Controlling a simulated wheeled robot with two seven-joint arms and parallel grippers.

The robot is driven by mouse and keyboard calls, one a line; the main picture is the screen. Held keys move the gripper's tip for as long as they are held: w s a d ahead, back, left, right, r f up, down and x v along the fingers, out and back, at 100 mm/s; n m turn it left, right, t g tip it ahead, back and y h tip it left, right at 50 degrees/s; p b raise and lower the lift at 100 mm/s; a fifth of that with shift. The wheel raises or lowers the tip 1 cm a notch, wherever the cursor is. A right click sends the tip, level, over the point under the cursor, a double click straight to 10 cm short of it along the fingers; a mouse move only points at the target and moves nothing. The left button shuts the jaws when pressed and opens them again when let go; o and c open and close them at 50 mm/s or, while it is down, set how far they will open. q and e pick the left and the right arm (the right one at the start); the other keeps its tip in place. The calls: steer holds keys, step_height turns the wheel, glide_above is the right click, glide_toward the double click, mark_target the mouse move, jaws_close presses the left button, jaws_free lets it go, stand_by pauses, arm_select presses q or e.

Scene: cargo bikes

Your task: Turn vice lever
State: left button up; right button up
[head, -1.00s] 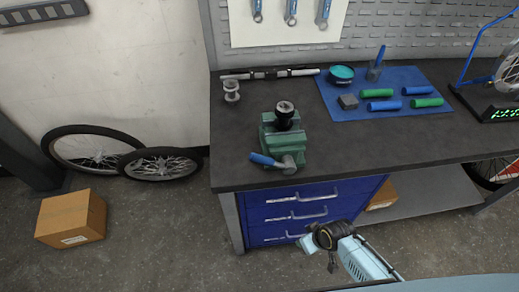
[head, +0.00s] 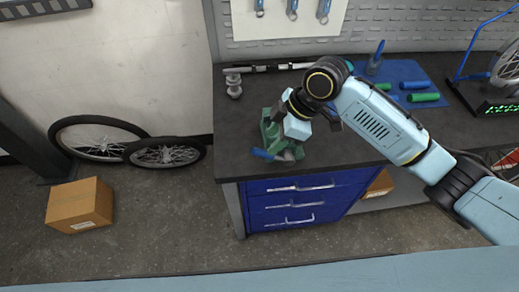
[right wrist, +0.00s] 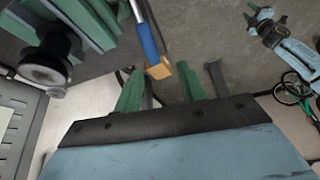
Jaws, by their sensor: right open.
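The green vice (head: 270,128) stands on the workbench near its left front corner. Its lever has a blue handle (head: 262,154), which points to the front left in the head view. The handle also shows at the top of the right wrist view (right wrist: 147,38), with an orange-brown end. My right gripper (head: 290,138) is over the vice and hides much of it. Its fingers (right wrist: 170,92) are apart and empty, and the handle lies just beyond them.
The dark workbench (head: 350,150) has blue drawers (head: 300,205) below. A spool (head: 234,86) stands behind the vice. Blue and green grips lie on a blue mat (head: 395,75). Wheels (head: 165,152) and a cardboard box (head: 80,205) are on the floor at left.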

mark_target(261, 151)
step_height(261, 151, up, 3)
steer(key=w+d+n, duration=0.1)
steer(key=w+n, duration=0.1)
steer(key=shift+g+h, duration=0.3)
steer(key=x, duration=1.2)
steer(key=shift+a+f+p, duration=0.1)
steer(key=shift+f+p, duration=0.2)
steer(key=shift+f, duration=0.05)
steer(key=shift+c, duration=0.2)
jaws_close()
